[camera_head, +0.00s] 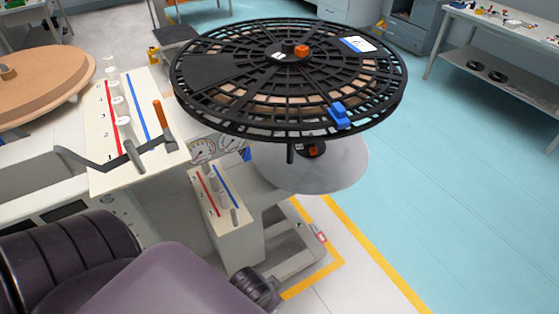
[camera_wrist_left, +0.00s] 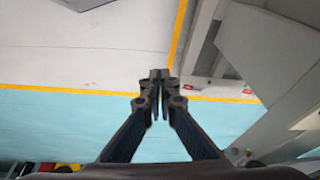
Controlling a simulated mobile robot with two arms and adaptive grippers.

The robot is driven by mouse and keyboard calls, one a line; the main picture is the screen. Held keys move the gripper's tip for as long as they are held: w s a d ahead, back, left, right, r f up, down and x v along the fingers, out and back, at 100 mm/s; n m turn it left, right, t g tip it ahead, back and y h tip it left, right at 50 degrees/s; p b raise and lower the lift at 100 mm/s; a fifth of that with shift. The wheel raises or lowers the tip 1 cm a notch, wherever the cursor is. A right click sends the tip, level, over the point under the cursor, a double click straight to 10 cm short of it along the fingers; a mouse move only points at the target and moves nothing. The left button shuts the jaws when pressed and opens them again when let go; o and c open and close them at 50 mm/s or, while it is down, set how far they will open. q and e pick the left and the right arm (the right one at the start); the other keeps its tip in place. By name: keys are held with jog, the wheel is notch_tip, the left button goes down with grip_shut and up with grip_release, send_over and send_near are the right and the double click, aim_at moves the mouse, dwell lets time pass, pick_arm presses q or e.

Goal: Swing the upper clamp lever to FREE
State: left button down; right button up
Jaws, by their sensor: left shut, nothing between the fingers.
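No FREE marking can be read in either view, and I cannot tell for sure which part is the upper clamp lever. In the head view, an upper cream panel (camera_head: 99,176) has red and blue lines, an orange-handled lever (camera_head: 159,114) standing at its right edge and a grey handle (camera_head: 134,158) near its front. A large black slotted reel (camera_head: 226,87) lies flat to the right, with an orange block (camera_head: 302,51) beside its hub. In the left wrist view my left gripper (camera_wrist_left: 160,76) is shut and empty, above the floor, touching none of these. My right gripper is not seen.
A lower cream panel (camera_head: 232,227) with similar lines stands below the reel, near gauges (camera_head: 203,150). A tan disc (camera_head: 38,75) is at the far left. A blue clip (camera_head: 339,115) sits on the reel's rim. The blue floor (camera_head: 465,180) at right is clear.

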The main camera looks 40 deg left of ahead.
pick_arm(q)
jog(key=w+a+r+m+t, duration=0.9)
jog(key=w+a+r, duration=0.3)
jog(key=a+r, duration=0.25)
jog(key=a+r+m+t+h, duration=0.3)
jog(key=a+r+m+t, duration=0.2)
jog(key=r+m, duration=0.3)
jog(key=shift+a+r+m, duration=0.3)
jog(key=shift+r+m, duration=0.1)
jog(key=shift+r, duration=0.5)
jog(key=shift+w, duration=0.15)
jog(key=p, duration=0.3)
send_near(290, 153)
jog(key=w+f, duration=0.2)
jog(key=w, duration=0.4)
jog(key=shift+w+d, duration=0.2)
jog(key=shift+w, duration=0.2)
